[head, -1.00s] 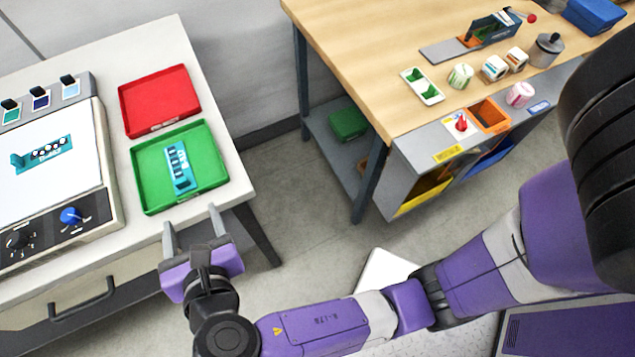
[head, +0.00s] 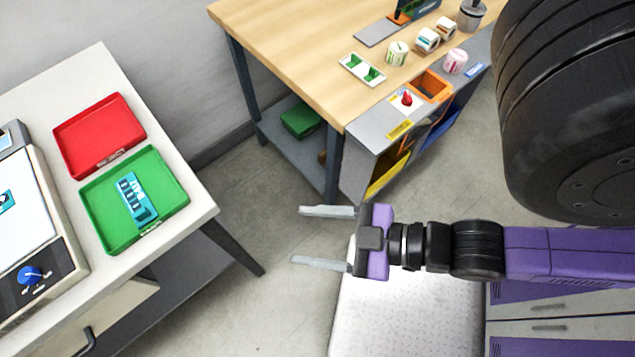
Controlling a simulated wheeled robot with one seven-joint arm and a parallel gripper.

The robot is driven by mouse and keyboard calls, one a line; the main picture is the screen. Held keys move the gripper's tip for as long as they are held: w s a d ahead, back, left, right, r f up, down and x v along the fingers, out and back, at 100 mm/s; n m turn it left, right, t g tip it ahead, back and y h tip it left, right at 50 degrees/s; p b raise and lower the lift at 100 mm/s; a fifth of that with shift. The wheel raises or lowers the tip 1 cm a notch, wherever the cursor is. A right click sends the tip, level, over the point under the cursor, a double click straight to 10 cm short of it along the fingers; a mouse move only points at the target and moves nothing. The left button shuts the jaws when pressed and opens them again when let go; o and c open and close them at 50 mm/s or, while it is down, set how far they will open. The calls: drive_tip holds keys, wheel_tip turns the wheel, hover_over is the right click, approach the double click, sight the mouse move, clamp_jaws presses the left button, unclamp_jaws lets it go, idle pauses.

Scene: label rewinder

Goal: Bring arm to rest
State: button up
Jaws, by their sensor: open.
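My gripper (head: 325,237) is open and empty, with its two grey fingers pointing left. It hangs over the gap between the white table and the wooden bench, touching nothing. My purple and black arm stretches to the right from it. A teal part with several slots (head: 135,199) lies in the green tray (head: 172,212) on the white table at the left, well apart from the gripper.
A red tray (head: 99,136) stands behind the green one. A light-box device with a blue knob (head: 30,275) is at the left edge. The wooden bench (head: 290,60) carries rolls, a small white tray (head: 362,70) and a red button (head: 407,98). Grey floor lies between.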

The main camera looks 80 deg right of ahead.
drive_tip(key=shift+s+d+r+m+t+h, duration=0.15)
drive_tip(key=shift+s+d+r+m, duration=0.2)
drive_tip(key=shift+r+m, duration=0.2)
drive_tip(key=shift+s+d+r+m+t+h, duration=0.15)
drive_tip(key=shift+s+d+r+m, duration=0.1)
drive_tip(key=shift+d+r+m, duration=0.25)
